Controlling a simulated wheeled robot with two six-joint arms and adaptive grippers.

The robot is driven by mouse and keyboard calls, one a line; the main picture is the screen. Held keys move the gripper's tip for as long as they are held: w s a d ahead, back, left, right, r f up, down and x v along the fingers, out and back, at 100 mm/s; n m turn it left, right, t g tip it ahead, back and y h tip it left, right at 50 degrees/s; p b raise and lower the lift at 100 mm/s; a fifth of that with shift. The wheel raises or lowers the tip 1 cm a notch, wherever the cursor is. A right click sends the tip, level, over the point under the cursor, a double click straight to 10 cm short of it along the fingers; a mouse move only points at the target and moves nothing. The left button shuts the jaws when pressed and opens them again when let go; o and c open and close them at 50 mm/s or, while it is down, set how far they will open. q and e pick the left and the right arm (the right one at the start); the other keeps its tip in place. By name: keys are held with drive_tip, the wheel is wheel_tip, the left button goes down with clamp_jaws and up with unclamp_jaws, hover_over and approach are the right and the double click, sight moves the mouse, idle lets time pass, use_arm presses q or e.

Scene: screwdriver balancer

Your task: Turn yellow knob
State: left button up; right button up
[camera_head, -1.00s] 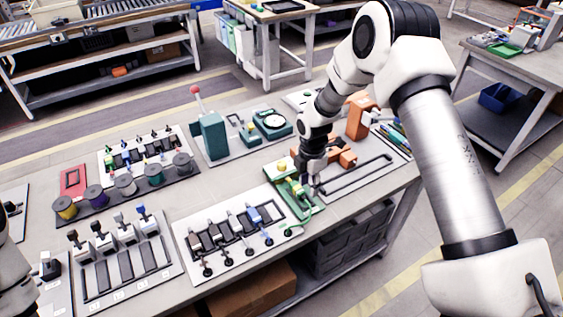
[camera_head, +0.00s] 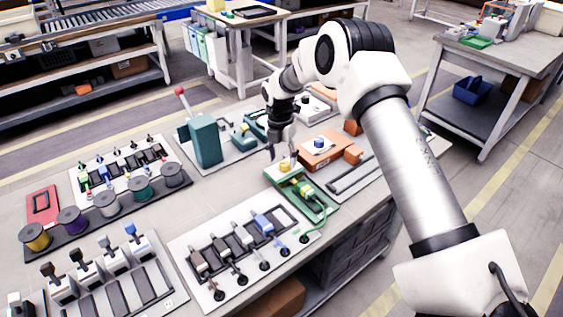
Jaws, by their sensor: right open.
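A round yellow knob (camera_head: 285,166) sits on the back end of a small green device (camera_head: 322,210) near the table's front right. A smaller yellow part (camera_head: 304,189) and a green cable are on the same device. My right gripper (camera_head: 282,154) points down, its fingers just above and behind the yellow knob. It is open and holds nothing. Whether a fingertip touches the knob cannot be told. My left gripper is out of view.
An orange box with a blue knob (camera_head: 319,143) stands right behind the green device. A teal block with a red-tipped lever (camera_head: 205,140) stands to the left. A white panel with several levers (camera_head: 196,290) lies in front. Spools (camera_head: 107,203) stand at the left.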

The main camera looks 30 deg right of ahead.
drive_tip(key=shift+w+f, duration=0.1)
drive_tip(key=shift+f, duration=0.7)
drive_tip(key=shift+d+f, duration=0.15)
drive_tip(key=shift+f, duration=0.1)
drive_tip(key=shift+s+d, duration=0.1)
drive_tip(key=shift+s, duration=0.2)
drive_tip(key=shift+s+r, duration=0.1)
clamp_jaws()
